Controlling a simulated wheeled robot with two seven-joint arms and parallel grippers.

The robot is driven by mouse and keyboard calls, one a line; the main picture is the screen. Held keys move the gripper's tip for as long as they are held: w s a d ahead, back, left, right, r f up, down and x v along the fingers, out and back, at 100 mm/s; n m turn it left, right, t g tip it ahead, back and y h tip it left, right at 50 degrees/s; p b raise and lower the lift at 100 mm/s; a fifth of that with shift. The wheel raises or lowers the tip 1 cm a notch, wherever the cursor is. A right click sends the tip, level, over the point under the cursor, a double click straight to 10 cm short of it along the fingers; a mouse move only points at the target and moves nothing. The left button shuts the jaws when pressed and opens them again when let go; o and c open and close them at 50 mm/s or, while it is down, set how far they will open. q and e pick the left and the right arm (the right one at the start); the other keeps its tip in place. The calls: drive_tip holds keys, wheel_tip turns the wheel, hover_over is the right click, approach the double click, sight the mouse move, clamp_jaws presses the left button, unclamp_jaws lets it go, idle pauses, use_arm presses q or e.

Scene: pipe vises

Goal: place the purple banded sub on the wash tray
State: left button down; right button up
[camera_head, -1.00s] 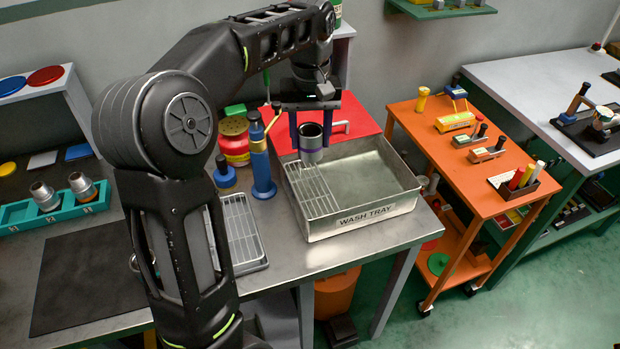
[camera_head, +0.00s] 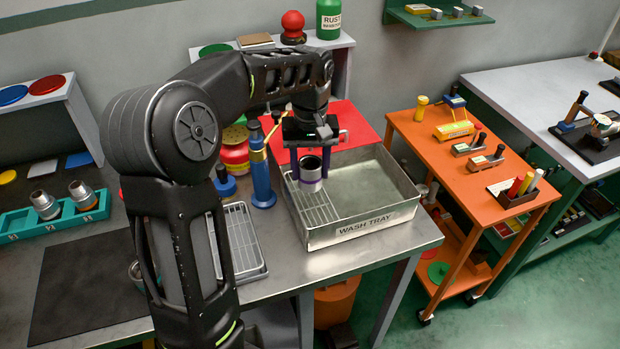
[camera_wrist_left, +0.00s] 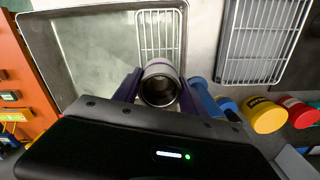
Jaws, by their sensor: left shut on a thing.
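The purple banded sub (camera_head: 311,170) is a short grey metal cylinder with a dark open bore and a purple band. It stands upright between the purple fingers of my left gripper (camera_head: 310,177), which is shut on it. The sub is over the slatted rack at the left end of the metal wash tray (camera_head: 400,213); I cannot tell whether its base touches the slats. In the left wrist view, the sub (camera_wrist_left: 160,84) shows its open end towards the camera, with the tray (camera_wrist_left: 48,55) around it. My right gripper is not in view.
A blue pump-like tool (camera_head: 262,178) and a red-and-yellow can (camera_head: 234,158) stand left of the tray. A separate wire rack (camera_head: 242,242) lies in front of them. A teal holder (camera_head: 30,229) with two other subs is far left. The tray's right part is clear.

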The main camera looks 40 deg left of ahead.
use_arm(q)
wheel_tip(320, 180, down, 3)
drive_tip(key=shift+f, duration=0.25)
drive_tip(key=shift+f, duration=0.2)
drive_tip(key=c, duration=0.6)
unclamp_jaws()
drive_tip(key=shift+c, duration=0.2)
